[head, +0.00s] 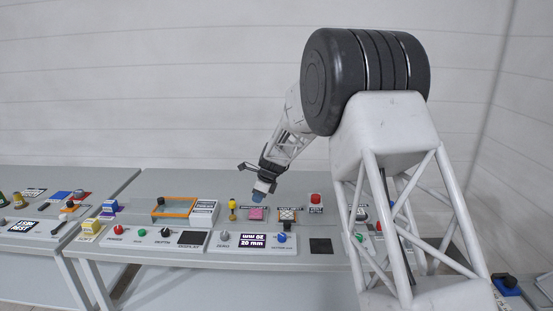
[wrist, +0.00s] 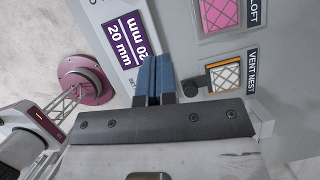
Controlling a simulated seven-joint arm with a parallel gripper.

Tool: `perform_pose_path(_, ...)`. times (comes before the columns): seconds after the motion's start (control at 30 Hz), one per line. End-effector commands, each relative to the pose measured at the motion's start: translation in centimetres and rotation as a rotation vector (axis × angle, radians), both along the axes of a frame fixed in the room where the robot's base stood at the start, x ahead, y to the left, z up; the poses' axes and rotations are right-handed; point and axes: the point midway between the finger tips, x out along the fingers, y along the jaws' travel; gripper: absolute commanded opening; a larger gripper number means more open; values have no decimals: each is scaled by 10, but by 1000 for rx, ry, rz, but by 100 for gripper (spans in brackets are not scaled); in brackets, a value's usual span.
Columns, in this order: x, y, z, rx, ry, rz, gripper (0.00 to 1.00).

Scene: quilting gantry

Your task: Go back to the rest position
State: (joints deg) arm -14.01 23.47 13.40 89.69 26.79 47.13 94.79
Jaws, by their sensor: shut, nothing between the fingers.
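My gripper (head: 258,196) hangs above the middle of the bench in the head view, close over the pink pad. In the wrist view my gripper (wrist: 153,68) has its two blue fingers side by side, with nothing held between them. In that view the fingers point towards the purple 20 mm display (wrist: 126,38). The pink pad (wrist: 219,12) in its LOFT frame and the quilted square (wrist: 224,76) labelled VENT NEST lie to their right. No marker for a rest position can be made out.
Around the gripper in the head view stand a yellow post (head: 232,208), a red button (head: 315,198) and an orange frame (head: 174,207). A front panel with knobs and the display (head: 252,240) runs along the bench edge. The space above the bench is open.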

Motion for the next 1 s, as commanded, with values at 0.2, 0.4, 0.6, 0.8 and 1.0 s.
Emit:
perform_pose_path(0.2,-28,-25,35,-26,-50,95,0)
perform_pose_path(0.4,-66,-55,70,-61,-106,215,0)
perform_pose_path(0.6,-106,-84,103,-99,-160,338,0)
perform_pose_path(0.8,-150,-111,130,-139,-208,461,0)
perform_pose_path(1.0,-195,-138,153,-182,-253,583,0)
